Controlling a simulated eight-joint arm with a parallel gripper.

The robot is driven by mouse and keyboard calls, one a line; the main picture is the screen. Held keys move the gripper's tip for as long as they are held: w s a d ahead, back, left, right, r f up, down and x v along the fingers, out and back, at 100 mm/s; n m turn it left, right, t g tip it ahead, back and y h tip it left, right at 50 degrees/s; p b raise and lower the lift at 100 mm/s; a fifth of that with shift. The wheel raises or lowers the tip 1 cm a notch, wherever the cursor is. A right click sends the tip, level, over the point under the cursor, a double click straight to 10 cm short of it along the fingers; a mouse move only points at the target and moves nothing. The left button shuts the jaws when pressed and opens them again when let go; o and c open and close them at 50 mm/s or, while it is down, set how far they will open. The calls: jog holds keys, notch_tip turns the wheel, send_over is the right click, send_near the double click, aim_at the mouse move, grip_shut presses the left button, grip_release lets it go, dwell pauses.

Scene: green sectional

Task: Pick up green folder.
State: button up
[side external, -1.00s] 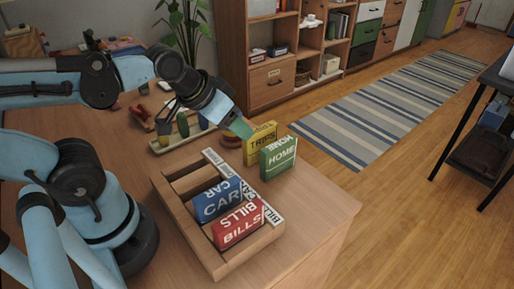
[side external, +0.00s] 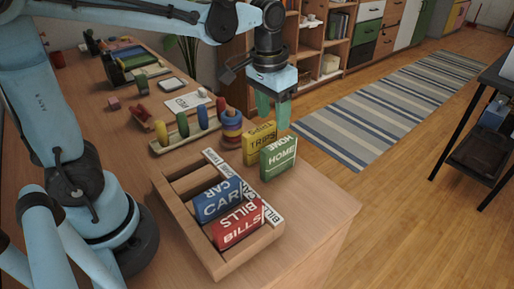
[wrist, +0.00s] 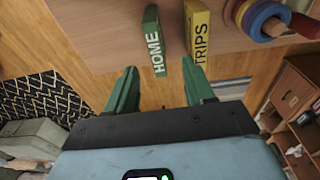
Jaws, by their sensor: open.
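The green folder (side external: 278,157), marked HOME, stands upright on the table near its right edge. In the wrist view the green folder (wrist: 153,41) is ahead of the fingers, roughly in line with the gap between them. A yellow folder (side external: 258,142), marked TRIPS, stands close behind it; it also shows in the wrist view (wrist: 197,30). My gripper (side external: 273,108) is open and empty, with its green fingers pointing down above and behind the two folders. In the wrist view my gripper (wrist: 158,84) has both fingers apart with nothing between them.
A wooden tray (side external: 163,187) holds a blue CAR folder (side external: 217,201) and a red BILLS folder (side external: 238,225). A stack of coloured rings (side external: 232,128) stands beside the yellow folder. Bare table (side external: 312,205) lies in front of the green folder.

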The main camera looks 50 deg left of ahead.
aim_at(279, 156)
jog(key=shift+w+d+f+g, duration=0.25)
jog(key=shift+w+g, duration=0.05)
jog(key=shift+w, duration=0.15)
jog(key=shift+w+d+f+g, duration=0.2)
jog(key=shift+w+g, duration=0.1)
jog(key=shift+w, duration=0.1)
jog(key=shift+f, duration=0.25)
notch_tip(279, 156, down, 12)
jog(key=shift+r, duration=0.2)
grip_shut()
jog(key=shift+r, duration=0.1)
